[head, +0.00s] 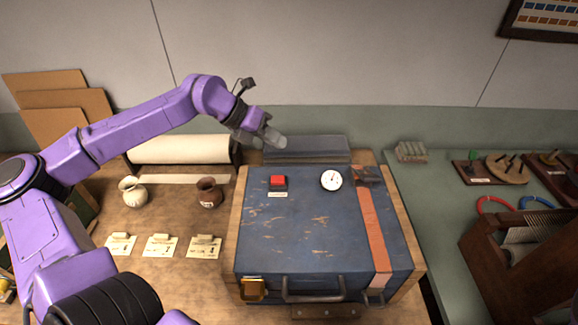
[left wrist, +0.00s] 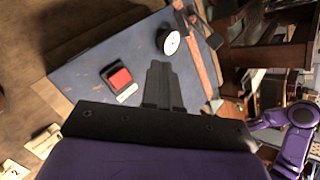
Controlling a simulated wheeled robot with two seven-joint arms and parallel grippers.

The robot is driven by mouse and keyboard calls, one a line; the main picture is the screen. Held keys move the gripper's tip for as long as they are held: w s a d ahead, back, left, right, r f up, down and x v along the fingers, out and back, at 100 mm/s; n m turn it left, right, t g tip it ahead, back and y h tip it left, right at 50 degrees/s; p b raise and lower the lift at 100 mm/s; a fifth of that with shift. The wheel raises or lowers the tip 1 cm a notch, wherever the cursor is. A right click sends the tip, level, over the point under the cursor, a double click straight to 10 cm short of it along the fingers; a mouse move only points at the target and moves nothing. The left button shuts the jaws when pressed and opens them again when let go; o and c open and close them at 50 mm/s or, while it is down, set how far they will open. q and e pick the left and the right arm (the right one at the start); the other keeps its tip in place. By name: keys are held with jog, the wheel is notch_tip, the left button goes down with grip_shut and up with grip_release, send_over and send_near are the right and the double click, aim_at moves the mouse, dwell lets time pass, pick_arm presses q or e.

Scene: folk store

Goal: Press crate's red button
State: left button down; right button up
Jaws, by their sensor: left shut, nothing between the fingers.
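The crate (head: 300,235) is a worn blue case with an orange stripe, lying flat on a wooden base on the table. Its red button (head: 278,181) sits on a dark mount near the crate's top left, with a small label in front. The red button also shows in the left wrist view (left wrist: 119,78), left of the fingers. My left gripper (head: 272,138) is shut and empty, above and behind the button in the head view, apart from it. The fingers also show in the left wrist view (left wrist: 159,85). My right gripper is in neither view as far as I can tell.
A round white dial (head: 331,180) sits right of the button. A paper roll (head: 185,149) lies behind two small jars (head: 132,192). Paper tags (head: 160,245) lie left of the crate. A wooden frame (head: 520,250) stands at the right. The space above the crate is clear.

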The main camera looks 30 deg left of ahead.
aim_at(274, 179)
pick_arm(q)
jog(key=f+b, duration=0.2)
jog(key=f, duration=0.1)
jog(key=f+b, duration=0.2)
jog(key=s+f+b, duration=0.1)
jog(key=f+b, duration=0.1)
jog(key=f, duration=0.1)
jog(key=shift+a+f, duration=0.1)
jog(key=shift+f, duration=0.2)
jog(key=shift+r, duration=0.1)
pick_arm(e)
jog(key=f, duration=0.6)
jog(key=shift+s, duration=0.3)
pick_arm(q)
jog(key=shift+s, duration=0.15)
dwell(0.9)
jog(key=shift+f+b, duration=0.45)
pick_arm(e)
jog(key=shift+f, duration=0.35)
